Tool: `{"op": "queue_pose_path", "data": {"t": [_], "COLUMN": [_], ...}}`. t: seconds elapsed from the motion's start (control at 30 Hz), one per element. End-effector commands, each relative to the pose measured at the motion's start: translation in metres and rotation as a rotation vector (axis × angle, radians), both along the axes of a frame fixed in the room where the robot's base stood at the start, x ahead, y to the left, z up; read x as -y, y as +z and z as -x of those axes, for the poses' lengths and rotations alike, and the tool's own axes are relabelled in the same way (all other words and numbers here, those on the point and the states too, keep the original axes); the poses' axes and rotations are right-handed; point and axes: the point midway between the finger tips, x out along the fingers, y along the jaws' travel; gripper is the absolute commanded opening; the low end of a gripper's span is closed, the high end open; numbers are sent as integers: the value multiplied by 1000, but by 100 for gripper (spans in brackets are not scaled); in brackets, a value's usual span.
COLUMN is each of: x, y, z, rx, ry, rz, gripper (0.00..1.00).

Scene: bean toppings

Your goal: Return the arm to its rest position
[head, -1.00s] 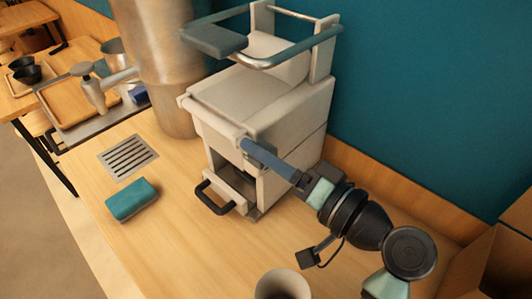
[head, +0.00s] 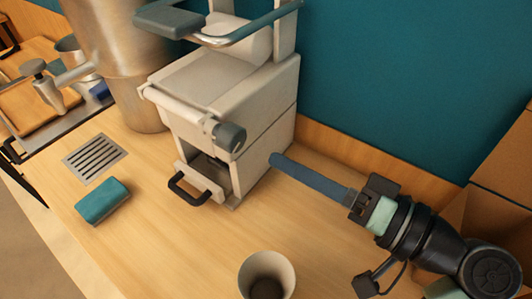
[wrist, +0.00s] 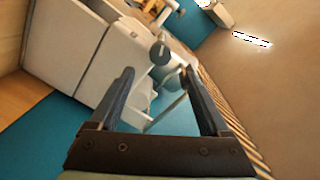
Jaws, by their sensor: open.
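My gripper (head: 278,161) shows in the head view as a long blue-grey finger seen side-on, at the right of a cream machine (head: 205,85). Its tip appears just beside the machine's right side; I cannot tell the exact gap. A dark round knob (head: 229,137) at the machine's front upper edge is clear of the fingers. In the wrist view, both fingers of my gripper (wrist: 157,75) stand apart with nothing held between them. The machine (wrist: 70,45) and the knob (wrist: 160,53) lie beyond the fingers there.
A beige cup (head: 267,272) stands at the front of the wooden counter (head: 180,235). A teal sponge (head: 103,200) and a drain grate (head: 95,158) lie left. A cardboard box (head: 497,190) is at the right, and a teal wall (head: 395,80) rises behind.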

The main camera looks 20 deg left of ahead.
Motion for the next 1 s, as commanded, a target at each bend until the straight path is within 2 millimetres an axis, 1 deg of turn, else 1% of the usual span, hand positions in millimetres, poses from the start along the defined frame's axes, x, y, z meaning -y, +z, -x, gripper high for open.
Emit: {"op": "queue_pose_path", "data": {"t": [0.03,0.1,0.2,0.77,0.87,0.97,1.0], "x": [7,13,18,19,15,9,7], "y": [0,0,0,1,9,26,37], "z": [2,4,7,7,-4,-28,-41], "rx": [0,-1,-2,-1,12,52,83], "ry": [-2,-1,0,-1,-41,-148,-210], "rz": [-1,-1,-1,2,31,102,140], "gripper": [81,81,81,81,81,81,81]}}
